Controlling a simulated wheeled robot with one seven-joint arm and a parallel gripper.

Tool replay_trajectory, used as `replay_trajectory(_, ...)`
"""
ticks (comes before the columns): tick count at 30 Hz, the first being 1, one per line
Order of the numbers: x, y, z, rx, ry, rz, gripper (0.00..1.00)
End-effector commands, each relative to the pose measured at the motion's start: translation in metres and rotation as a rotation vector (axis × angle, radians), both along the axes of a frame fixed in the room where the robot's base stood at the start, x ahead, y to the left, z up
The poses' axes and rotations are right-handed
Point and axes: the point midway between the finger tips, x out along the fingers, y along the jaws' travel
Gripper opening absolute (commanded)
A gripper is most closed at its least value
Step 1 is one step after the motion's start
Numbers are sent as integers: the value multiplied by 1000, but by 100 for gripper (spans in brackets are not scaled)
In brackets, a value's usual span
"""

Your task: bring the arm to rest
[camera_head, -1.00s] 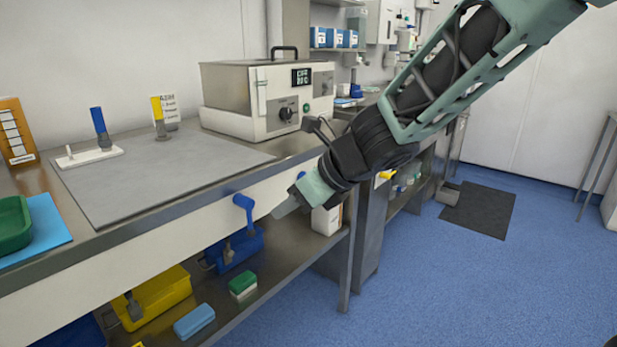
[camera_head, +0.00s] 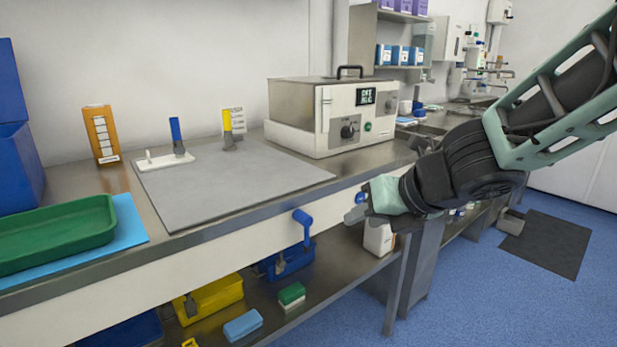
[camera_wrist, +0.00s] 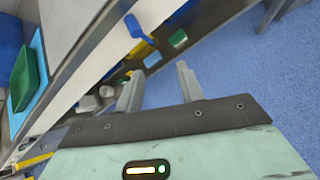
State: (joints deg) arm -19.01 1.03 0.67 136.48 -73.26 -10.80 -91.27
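My gripper (camera_head: 354,206) is at the end of my arm, in front of the counter's front edge and to the right of the blue handle in the head view. In the wrist view my gripper (camera_wrist: 159,88) has its two grey fingers well apart, with nothing between them. The fingers point out over the lower shelf and floor, clear of any object.
The steel counter (camera_head: 90,180) holds a grey mat (camera_head: 230,185), a green tray (camera_head: 60,235) and a white heating unit (camera_head: 335,115). A blue handle (camera_head: 303,222) sticks out from its front. Bins, including a yellow bin (camera_head: 215,297), stand below.

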Motion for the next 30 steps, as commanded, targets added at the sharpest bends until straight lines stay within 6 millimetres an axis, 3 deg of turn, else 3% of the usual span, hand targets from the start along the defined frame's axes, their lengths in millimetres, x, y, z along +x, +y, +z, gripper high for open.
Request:
replay_trajectory(5, -34, -5, -18, 317, 302, -633, 38)
replay_trajectory(10, -92, -10, -44, 561, 581, -1260, 38)
replay_trajectory(15, -155, -9, -63, 688, 764, -1787, 38)
replay_trajectory(21, -224, -4, -74, 725, 871, -2302, 38)
replay_trajectory(23, -244, -2, -75, 719, 884, -2448, 38)
replay_trajectory(24, -240, -2, -56, 725, 883, -2430, 38)
replay_trajectory(30, -238, -2, -14, 727, 882, -2421, 38)
